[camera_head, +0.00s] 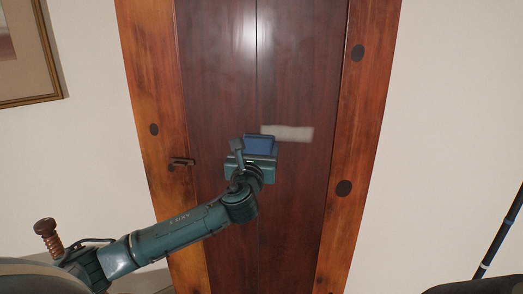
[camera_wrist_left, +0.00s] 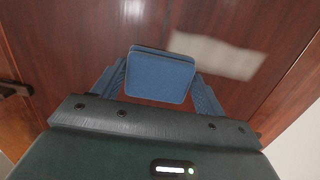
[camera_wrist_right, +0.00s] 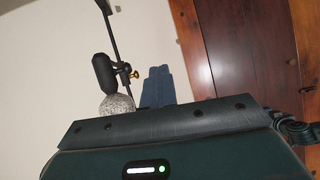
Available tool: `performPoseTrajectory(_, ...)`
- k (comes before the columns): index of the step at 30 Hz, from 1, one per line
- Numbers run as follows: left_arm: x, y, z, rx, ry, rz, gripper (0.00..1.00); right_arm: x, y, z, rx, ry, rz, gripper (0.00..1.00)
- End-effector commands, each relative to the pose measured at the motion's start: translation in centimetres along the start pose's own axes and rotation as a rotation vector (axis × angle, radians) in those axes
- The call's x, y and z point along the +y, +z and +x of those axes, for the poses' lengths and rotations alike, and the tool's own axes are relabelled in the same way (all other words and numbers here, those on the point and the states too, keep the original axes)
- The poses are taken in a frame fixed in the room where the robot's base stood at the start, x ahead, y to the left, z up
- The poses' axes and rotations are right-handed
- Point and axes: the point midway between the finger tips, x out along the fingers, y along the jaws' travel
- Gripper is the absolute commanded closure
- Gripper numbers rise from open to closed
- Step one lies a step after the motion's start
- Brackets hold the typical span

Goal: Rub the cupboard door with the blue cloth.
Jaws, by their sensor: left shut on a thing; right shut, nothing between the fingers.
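The cupboard door (camera_head: 300,70) is dark reddish-brown wood and fills the middle of the head view. A pale smear (camera_head: 288,133) marks it; the smear also shows in the left wrist view (camera_wrist_left: 213,55). My left gripper (camera_head: 258,148) is shut on the folded blue cloth (camera_head: 261,145), which shows as a blue pad in the left wrist view (camera_wrist_left: 160,77). The cloth is just left of and slightly below the smear. I cannot tell whether it touches the door. My right gripper (camera_wrist_right: 157,87) is shut and empty, beside the white wall.
A dark handle (camera_head: 181,162) sticks out at the door's left side. Lighter orange wood with dark round spots (camera_head: 343,188) frames the door. A picture frame (camera_head: 30,55) hangs at upper left. In the right wrist view a dark pole (camera_wrist_right: 108,30) stands near a speckled grey round thing (camera_wrist_right: 117,103).

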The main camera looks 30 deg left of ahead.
Motion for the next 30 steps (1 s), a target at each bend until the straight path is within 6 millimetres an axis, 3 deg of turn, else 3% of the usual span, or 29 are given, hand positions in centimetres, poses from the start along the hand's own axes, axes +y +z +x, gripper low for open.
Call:
performPoseTrajectory(8, 0.0, 1.7, 0.0, -0.005, 0.0, 0.0, 0.46, 0.0, 0.0, 0.0, 0.0, 0.0, 0.0, 1.0)
performPoseTrajectory(21, -3.2, 1.6, 0.3, -0.003, -0.001, -0.001, 0.46, 0.0, 0.0, 0.0, 0.0, 0.0, 0.0, 1.0)
performPoseTrajectory(30, -4.2, 1.6, 0.3, -0.003, -0.002, -0.001, 0.46, 0.0, 0.0, 0.0, 0.0, 0.0, 0.0, 1.0)
